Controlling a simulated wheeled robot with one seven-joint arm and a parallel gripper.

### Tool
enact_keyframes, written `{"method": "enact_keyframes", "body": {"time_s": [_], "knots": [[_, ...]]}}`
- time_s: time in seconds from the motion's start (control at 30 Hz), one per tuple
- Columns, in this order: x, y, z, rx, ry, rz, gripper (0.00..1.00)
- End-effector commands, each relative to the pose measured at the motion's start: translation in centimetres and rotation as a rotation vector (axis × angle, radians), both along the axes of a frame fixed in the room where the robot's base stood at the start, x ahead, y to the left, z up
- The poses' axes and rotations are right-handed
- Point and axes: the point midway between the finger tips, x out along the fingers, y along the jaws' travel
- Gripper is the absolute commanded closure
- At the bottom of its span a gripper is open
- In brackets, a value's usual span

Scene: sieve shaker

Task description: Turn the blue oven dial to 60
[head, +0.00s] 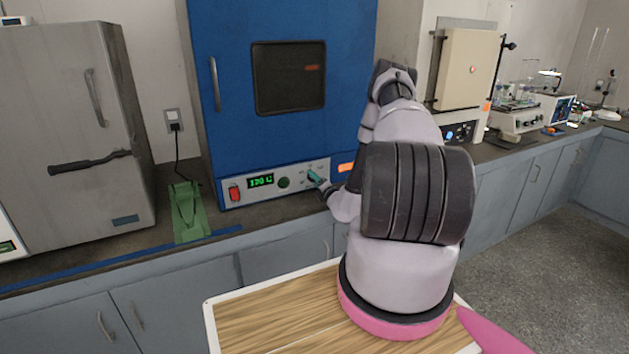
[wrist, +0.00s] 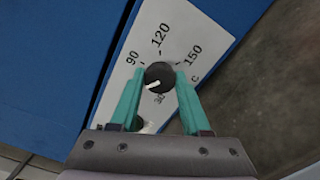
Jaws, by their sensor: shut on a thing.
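The blue oven (head: 230,120) stands on the counter, with a pale control panel along its bottom. The dark round dial (wrist: 158,76) shows in the wrist view, with 90, 120, 150 and 30 printed around it. Its white pointer line points to the lower left of the picture, between 90 and 30. The 60 mark is not visible; the left finger covers that side. My gripper (wrist: 159,75) has one teal finger on each side of the dial and is shut on it. In the head view my gripper (head: 316,178) is at the panel's right part and hides most of the dial.
The panel also has a red switch (head: 235,193), a green digital display (head: 260,181) and a round dark green button (head: 284,183). A green stand (head: 188,212) is on the counter to the left, beside a grey cabinet (head: 60,130). An orange label (head: 346,167) is right of the panel.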

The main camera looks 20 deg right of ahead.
Motion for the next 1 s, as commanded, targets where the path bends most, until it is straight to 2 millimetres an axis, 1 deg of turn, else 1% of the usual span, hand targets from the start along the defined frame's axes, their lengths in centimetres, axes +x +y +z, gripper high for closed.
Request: {"method": "enact_keyframes", "body": {"time_s": [0.3,0.73,0.77,0.8,0.83,1.0], "knots": [[-0.12,0.03,-0.16,-0.076,0.001,0.001,1.0],[-0.14,0.03,-0.18,-0.083,0.002,0.001,1.0],[-0.14,0.03,-0.18,-0.083,0.002,0.001,0.42],[-0.14,0.03,-0.18,-0.083,0.001,0.001,0.26],[-0.13,0.03,-0.17,-0.082,0.001,0.001,0.23],[-0.07,0.02,-0.1,-0.082,0.0,0.001,0.23]]}}
